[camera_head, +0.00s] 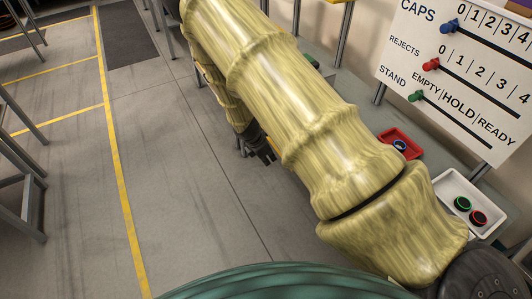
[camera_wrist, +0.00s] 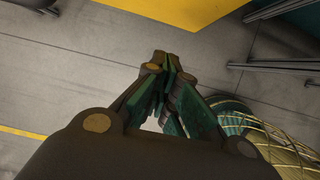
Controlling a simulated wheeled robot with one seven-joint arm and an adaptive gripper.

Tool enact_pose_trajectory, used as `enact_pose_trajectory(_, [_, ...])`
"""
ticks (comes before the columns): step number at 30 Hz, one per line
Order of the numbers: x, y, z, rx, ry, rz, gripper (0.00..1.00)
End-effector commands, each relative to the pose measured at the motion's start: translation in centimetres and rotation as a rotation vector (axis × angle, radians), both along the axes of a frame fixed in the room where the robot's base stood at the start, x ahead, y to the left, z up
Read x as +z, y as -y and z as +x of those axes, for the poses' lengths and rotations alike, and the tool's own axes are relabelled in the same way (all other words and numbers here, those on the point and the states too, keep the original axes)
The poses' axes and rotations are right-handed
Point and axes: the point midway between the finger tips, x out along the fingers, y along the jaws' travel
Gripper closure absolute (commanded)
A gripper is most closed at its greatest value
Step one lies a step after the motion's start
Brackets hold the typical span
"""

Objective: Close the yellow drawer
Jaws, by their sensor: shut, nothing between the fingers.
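A flat yellow panel (camera_wrist: 190,10), which looks like part of the yellow drawer, shows at the top of the wrist view, cut off by the frame edge. How far the drawer stands out cannot be told. In the head view my arm hides much of the bench side, and I cannot make out the drawer there. My gripper (camera_wrist: 164,66) is shut and empty, with its fingertips together just below the yellow panel in the wrist picture, apart from it. In the head view my gripper (camera_head: 262,152) hangs low beside the arm, over the grey floor.
A white board (camera_head: 455,75) with sliders stands at the upper right. A red tray (camera_head: 418,148) and a white tray (camera_head: 448,184) with round caps lie on the bench below it. Metal table legs (camera_head: 25,180) stand at the left. The floor (camera_head: 190,190) between is clear.

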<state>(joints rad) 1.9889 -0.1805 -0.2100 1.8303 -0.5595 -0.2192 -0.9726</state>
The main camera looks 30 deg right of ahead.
Motion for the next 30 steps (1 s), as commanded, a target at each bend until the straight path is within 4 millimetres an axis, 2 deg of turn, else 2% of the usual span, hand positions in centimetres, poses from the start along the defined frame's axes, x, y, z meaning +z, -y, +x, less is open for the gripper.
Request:
enact_pose_trajectory(5, [-1.6, 0.7, 0.0, 0.0, -0.001, 0.001, 1.0])
enact_pose_trajectory(9, [-1.5, 2.6, 0.1, -0.002, 0.001, 0.0, 1.0])
enact_pose_trajectory(15, [-1.7, 4.2, 0.1, 0.0, 0.0, 0.001, 1.0])
enact_pose_trajectory(30, [-1.8, 4.8, 0.2, 0.0, 0.001, 0.001, 1.0])
